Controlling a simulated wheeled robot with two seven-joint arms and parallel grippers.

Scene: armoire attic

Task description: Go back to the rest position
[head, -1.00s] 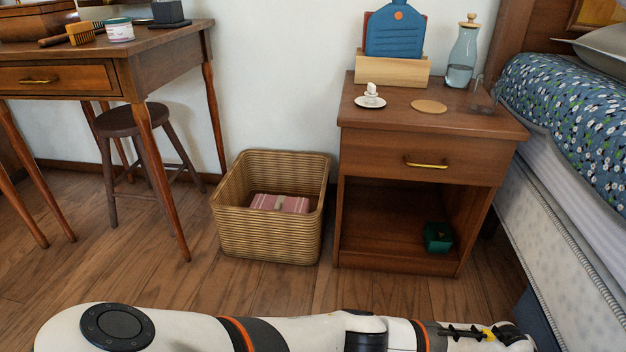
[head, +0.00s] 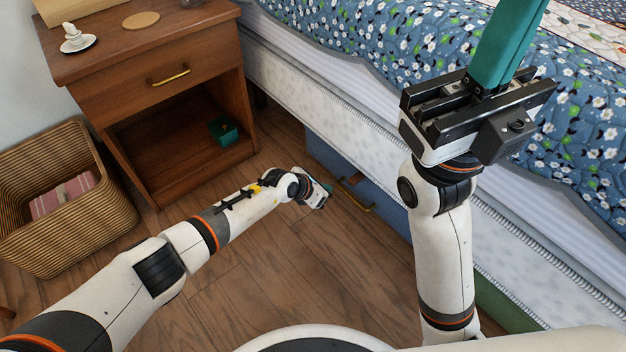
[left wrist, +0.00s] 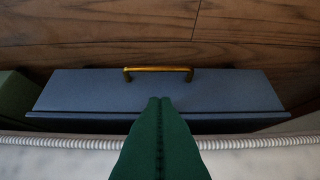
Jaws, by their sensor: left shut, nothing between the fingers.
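My left arm reaches in from the left in the head view. Its gripper (head: 322,194) is low, beside the blue drawer (head: 385,205) under the bed. In the left wrist view its green fingers (left wrist: 160,125) are shut with nothing between them. They overlap the drawer's near edge in the picture, and the gold handle (left wrist: 158,70) shows just beyond their tips. I cannot tell whether they touch the drawer. My right gripper (head: 508,45) is raised at the upper right in front of the bed, pointing up. Its teal fingers lie together, empty; their tips are cut off.
The bed (head: 345,85) fills the right side, close to my right arm. A wooden nightstand (head: 125,90) holds a small green box (head: 223,130) in its open shelf. A wicker basket (head: 85,225) stands at left. The floor (head: 280,270) between my arms is clear.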

